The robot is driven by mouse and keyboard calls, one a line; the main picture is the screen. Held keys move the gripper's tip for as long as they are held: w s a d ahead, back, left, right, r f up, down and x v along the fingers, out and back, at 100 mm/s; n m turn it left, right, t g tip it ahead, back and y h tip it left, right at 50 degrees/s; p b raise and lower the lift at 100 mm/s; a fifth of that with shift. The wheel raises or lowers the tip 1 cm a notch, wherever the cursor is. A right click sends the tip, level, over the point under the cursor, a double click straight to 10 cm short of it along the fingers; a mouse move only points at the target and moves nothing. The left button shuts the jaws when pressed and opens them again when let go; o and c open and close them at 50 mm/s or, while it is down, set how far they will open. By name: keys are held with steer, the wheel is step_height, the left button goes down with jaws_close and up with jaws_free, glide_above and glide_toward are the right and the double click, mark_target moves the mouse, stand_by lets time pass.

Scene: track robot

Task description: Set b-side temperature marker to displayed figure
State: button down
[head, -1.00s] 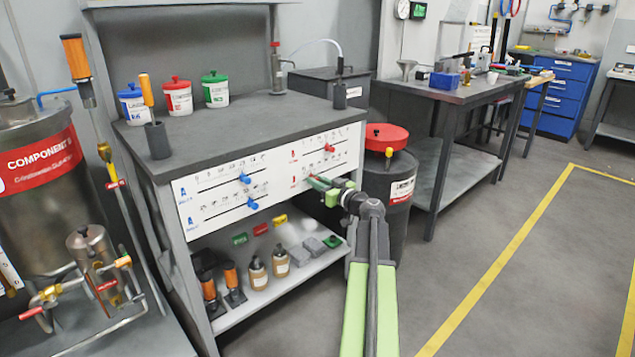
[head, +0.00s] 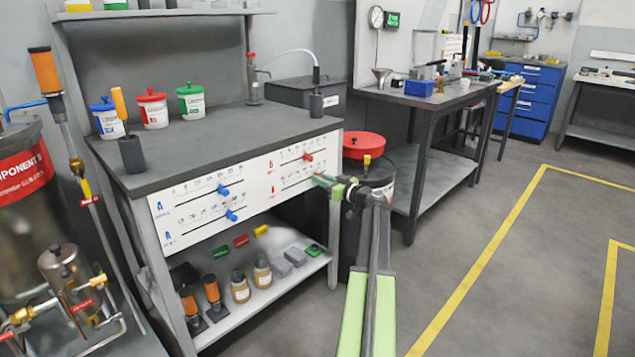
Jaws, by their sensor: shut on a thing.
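The white slider panel (head: 188,207) is on the bench front, with two blue markers on its left half, an upper one (head: 223,191) and a lower one (head: 231,215). On its right half are two red-labelled scales. The upper red marker (head: 308,157) stands free. My gripper (head: 322,179) is at the lower red scale, shut on the lower red marker, which the fingers mostly hide. The scale figures are too small to read. A small green-lit display (head: 392,19) hangs on the back wall beside a round gauge (head: 376,17); its figure is not legible.
A dark drum with a red lid (head: 364,145) stands close to the right of the panel, behind my arm. The bench top (head: 215,130) holds tubs and tools. The lower shelf (head: 225,322) holds bottles and blocks. Open floor lies to the right.

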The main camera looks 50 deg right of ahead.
steer(key=c, duration=1.3)
jaws_free()
steer(key=s+a, duration=0.1)
steer(key=s, duration=1.6)
steer(key=shift+s+a, duration=0.15)
steer(key=shift+s, duration=0.05)
